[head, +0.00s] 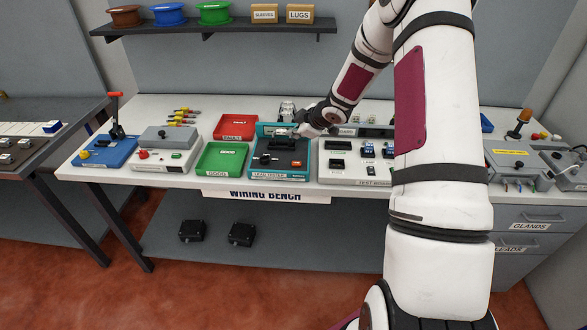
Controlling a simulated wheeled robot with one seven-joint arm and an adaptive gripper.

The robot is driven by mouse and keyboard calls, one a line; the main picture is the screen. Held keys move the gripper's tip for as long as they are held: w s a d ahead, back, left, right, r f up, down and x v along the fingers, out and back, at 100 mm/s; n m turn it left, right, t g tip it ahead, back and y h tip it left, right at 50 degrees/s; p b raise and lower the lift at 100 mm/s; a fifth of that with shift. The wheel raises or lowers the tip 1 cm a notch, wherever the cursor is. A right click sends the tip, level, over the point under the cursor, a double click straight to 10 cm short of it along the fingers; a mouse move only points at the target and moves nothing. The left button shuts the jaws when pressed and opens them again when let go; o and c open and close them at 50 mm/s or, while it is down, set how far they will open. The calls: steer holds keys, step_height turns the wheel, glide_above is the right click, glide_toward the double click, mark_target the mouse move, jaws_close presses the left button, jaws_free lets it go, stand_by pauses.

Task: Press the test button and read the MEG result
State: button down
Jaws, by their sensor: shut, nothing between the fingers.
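The teal-framed lead tester (252,172) sits on the wiring bench, left of centre. Its dark top panel carries a black knob (265,160) and a small orange-red button (297,163). A raised part with a greenish face (265,128) stands at its back; any reading there is too small to make out and partly covered. My gripper (283,134) is shut and empty, over the back part of the tester, behind the orange-red button. I cannot tell whether its fingertips touch the tester.
A green tray (200,170) and a red tray (220,135) stand left of the tester. A pale test unit (335,175) stands close on its right. My arm hides much of the bench's right half. A shelf with spools (168,14) hangs above.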

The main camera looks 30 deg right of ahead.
steer(key=shift+a+f, duration=0.1)
steer(key=shift+f, duration=0.05)
steer(key=b, duration=0.4)
glide_above(295, 164)
step_height(295, 164, down, 7)
steer(key=shift+w+r, duration=0.1)
steer(key=shift+f, duration=0.95)
steer(key=shift+f, duration=0.1)
stand_by(0.7)
steer(key=shift+f, duration=0.3)
steer(key=shift+f, duration=0.4)
stand_by(0.8)
steer(key=shift+r, duration=0.1)
steer(key=shift+r+p, duration=0.3)
steer(key=shift+r, duration=0.45)
